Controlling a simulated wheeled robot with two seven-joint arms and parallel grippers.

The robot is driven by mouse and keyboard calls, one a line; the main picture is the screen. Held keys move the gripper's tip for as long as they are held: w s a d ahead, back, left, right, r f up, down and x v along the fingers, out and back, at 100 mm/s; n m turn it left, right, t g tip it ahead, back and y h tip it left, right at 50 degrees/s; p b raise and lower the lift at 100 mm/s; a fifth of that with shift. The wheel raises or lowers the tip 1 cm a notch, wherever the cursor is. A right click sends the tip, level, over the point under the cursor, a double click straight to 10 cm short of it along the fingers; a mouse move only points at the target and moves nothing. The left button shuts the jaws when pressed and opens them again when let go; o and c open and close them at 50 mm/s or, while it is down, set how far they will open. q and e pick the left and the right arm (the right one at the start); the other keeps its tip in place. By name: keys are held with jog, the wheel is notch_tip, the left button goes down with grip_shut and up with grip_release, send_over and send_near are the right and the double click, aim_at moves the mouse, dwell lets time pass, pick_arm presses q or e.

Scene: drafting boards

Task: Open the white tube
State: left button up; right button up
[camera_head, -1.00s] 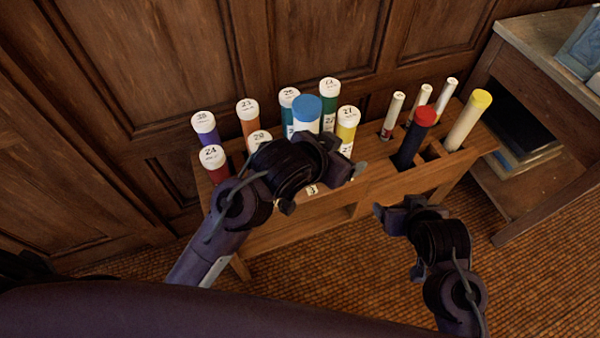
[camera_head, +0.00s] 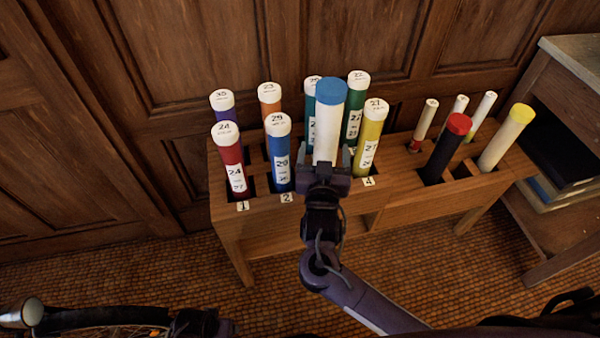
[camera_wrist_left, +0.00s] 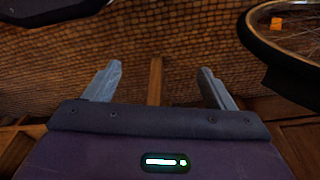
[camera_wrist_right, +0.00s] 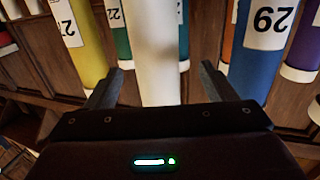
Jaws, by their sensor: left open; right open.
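The white tube (camera_head: 328,140) with a blue cap (camera_head: 331,91) stands upright in the wooden rack, among numbered tubes. Its cap is on. My right gripper (camera_head: 326,162) is at the tube's front, fingers spread on either side. In the right wrist view, the white tube (camera_wrist_right: 157,50) stands between the open fingers (camera_wrist_right: 160,85); I cannot tell if they touch it. The tube's lower end is hidden behind the gripper. My left gripper shows open and empty in the left wrist view (camera_wrist_left: 160,85), away from the rack, over the woven floor.
The wooden rack (camera_head: 400,200) also holds a blue tube (camera_head: 280,160), a yellow one (camera_head: 368,145), a black one with a red cap (camera_head: 446,150), and a cream one with a yellow cap (camera_head: 505,140). A side table (camera_head: 565,48) stands right. A wheel (camera_wrist_left: 288,35) is near my left gripper.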

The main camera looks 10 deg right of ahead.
jog(key=shift+w+a+r, duration=0.1)
jog(key=shift+w+a, duration=0.05)
jog(key=shift+w, duration=0.35)
jog(key=x, duration=0.3)
jog(key=d+x, duration=0.1)
jog(key=x, duration=0.3)
jog(key=shift+s, duration=0.2)
pick_arm(q)
jog(key=shift+s+a+r, duration=0.15)
jog(key=shift+s+r, duration=0.05)
jog(key=shift+s, duration=0.2)
pick_arm(e)
jog(key=shift+r, duration=0.1)
jog(key=c, duration=1.3)
jog(key=shift+c, duration=0.2)
notch_tip(320, 180, up, 20)
jog(key=p, duration=0.3)
send_over(332, 81)
pick_arm(q)
jog(key=s+a+f, duration=0.2)
jog(key=s+f, duration=0.1)
jog(key=f, duration=0.4)
jog(key=shift+s+a+f, duration=0.25)
jog(key=shift+s, duration=0.05)
